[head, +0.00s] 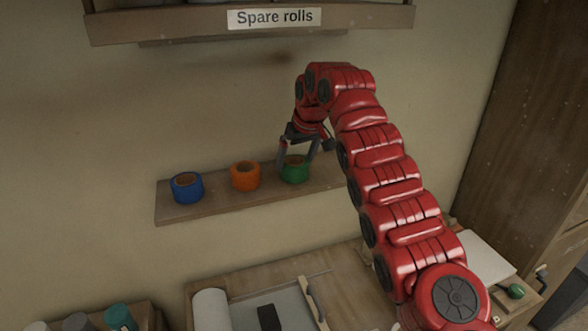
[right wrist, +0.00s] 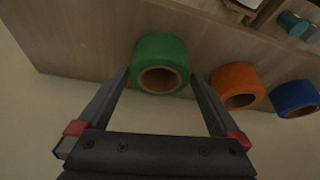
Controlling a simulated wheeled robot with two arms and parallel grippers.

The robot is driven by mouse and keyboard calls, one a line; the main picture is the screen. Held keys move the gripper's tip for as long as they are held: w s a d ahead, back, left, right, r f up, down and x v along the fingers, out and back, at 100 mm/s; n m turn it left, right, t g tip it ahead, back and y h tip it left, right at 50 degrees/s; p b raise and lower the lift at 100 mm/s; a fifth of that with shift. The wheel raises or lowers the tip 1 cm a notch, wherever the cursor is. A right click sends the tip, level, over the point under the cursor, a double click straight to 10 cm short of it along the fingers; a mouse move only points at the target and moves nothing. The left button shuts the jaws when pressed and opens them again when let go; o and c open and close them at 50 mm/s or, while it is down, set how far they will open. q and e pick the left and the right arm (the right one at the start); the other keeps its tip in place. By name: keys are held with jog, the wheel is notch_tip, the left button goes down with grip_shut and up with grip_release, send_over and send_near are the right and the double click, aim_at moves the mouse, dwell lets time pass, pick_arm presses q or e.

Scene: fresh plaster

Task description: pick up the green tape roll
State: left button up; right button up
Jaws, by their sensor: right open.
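The green tape roll (head: 295,174) stands on the wooden wall shelf (head: 222,204), at the right of the row. My right gripper (head: 296,164) is at the roll, with its fingers pointing down around it in the head view. In the right wrist view the green tape roll (right wrist: 161,62) lies between the tips of the open right gripper (right wrist: 160,80). I cannot tell whether the fingers touch it. My left gripper is not in view.
An orange tape roll (head: 245,176) and a blue tape roll (head: 187,187) stand to the left on the same shelf. An upper shelf labelled "Spare rolls" (head: 275,18) hangs above. A cluttered worktop (head: 345,267) lies below.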

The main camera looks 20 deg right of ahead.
jog(key=shift+p+x, duration=0.65)
jog(key=shift+x, duration=0.2)
jog(key=shift+f, duration=0.25)
jog(key=shift+w+f, duration=0.1)
jog(key=c, duration=1.1)
